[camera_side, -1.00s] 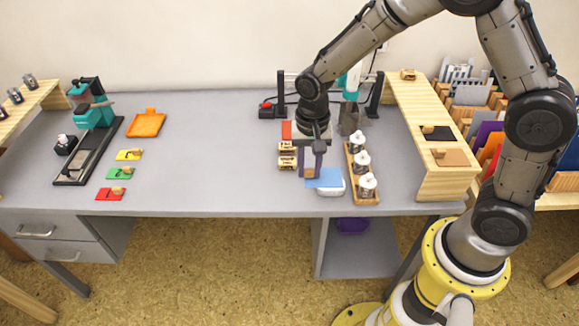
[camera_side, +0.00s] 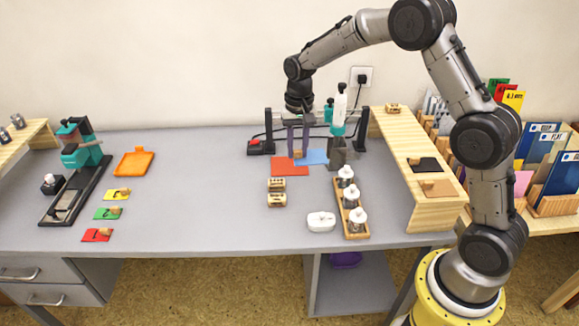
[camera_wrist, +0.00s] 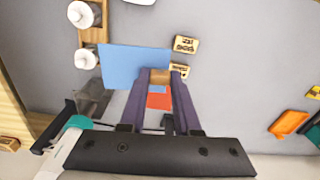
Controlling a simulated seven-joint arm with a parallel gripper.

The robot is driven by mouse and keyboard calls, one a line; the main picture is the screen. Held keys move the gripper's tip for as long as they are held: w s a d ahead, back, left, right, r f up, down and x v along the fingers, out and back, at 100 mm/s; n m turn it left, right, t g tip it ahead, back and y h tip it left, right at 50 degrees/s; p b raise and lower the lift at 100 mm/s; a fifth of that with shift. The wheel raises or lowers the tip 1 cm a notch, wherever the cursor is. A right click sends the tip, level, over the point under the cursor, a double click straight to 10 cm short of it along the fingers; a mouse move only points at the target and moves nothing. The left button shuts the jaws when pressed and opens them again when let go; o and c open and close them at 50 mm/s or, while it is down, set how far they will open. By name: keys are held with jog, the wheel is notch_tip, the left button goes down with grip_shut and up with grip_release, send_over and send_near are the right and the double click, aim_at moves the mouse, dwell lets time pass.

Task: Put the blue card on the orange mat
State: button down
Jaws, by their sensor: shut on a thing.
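The blue card (camera_side: 313,157) has a small wooden knob (camera_wrist: 160,76). My gripper (camera_side: 298,156) is shut on this knob, with one finger on each side. The card also shows large in the wrist view (camera_wrist: 132,66). A flat red-orange mat (camera_side: 288,169) lies on the grey desk below and left of the card in the side view. The card overlaps its right edge in that picture; its exact height above the desk is hard to tell. Part of the mat shows between my fingers in the wrist view (camera_wrist: 158,100). A separate orange tray-like piece (camera_side: 134,163) lies farther left.
A teal-and-white tool in a grey stand (camera_side: 339,153) is close right of the card. Two wooden stamps (camera_side: 276,192), a white block (camera_side: 321,222) and a rack of white-topped bottles (camera_side: 351,200) stand nearer the front.

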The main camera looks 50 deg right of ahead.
jog(key=w+d+f+m, duration=0.1)
jog(key=w+d+f, duration=0.1)
jog(key=d, duration=0.3)
send_over(280, 166)
notch_tip(280, 166, down, 9)
jog(key=shift+f, duration=0.2)
jog(key=shift+w+f, duration=0.2)
jog(key=shift+f, duration=1.6)
jog(key=shift+f, duration=0.15)
jog(key=c, duration=0.6)
grip_release()
